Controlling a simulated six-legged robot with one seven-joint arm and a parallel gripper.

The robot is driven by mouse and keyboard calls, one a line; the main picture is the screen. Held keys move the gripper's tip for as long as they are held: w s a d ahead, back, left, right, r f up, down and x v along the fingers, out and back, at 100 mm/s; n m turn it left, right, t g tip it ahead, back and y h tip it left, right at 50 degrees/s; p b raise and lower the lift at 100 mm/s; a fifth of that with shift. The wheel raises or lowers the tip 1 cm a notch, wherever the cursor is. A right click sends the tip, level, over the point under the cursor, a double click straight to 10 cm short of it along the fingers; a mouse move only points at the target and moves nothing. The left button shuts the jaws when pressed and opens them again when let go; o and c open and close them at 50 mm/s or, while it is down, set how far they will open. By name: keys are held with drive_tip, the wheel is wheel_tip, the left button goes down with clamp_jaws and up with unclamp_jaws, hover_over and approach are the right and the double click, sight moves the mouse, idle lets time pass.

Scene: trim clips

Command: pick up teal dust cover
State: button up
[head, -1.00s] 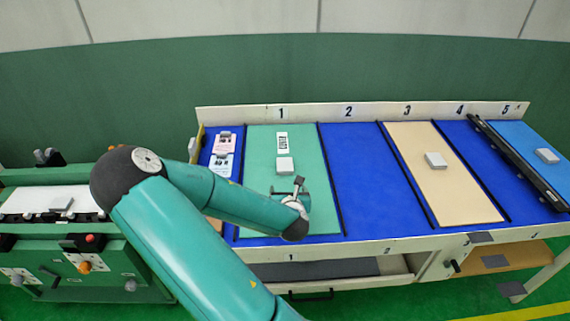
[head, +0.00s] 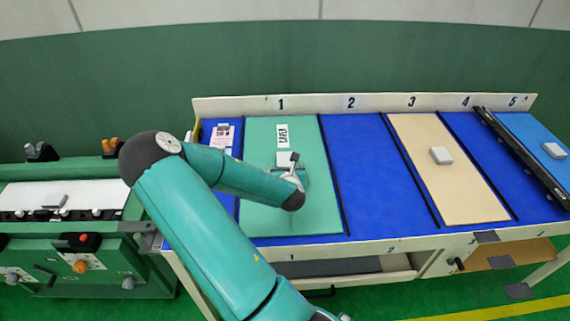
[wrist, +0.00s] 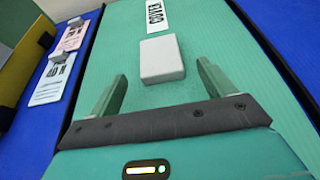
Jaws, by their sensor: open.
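The teal dust cover (head: 262,215) is a flat panel lying in bay 1 of the table. It carries a white label reading "COVER" (head: 282,135) and a pale grey block (head: 285,157) below the label. In the wrist view, the cover (wrist: 105,60) fills the middle, with its block (wrist: 162,58) just beyond the fingertips. My gripper (head: 294,168) is open and empty above the cover. Its two fingers (wrist: 162,74) point toward the block, one to each side of it in the picture. In the head view, the gripper hides part of the block.
A pink tag (wrist: 74,37) and a pale blue tag (wrist: 60,78) with grey clips lie left of the cover. A tan panel (head: 470,200) lies in bay 3. A black rail (head: 520,155) crosses near bay 5. Bay 2 (head: 365,170) is bare blue. A green machine stands left.

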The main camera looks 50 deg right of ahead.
sight(285, 160)
drive_tip(key=x, duration=0.5)
drive_tip(key=shift+w+d+r, duration=0.1)
drive_tip(key=shift+w+d, duration=0.1)
drive_tip(key=shift+w, duration=0.05)
drive_tip(key=c, duration=1.3)
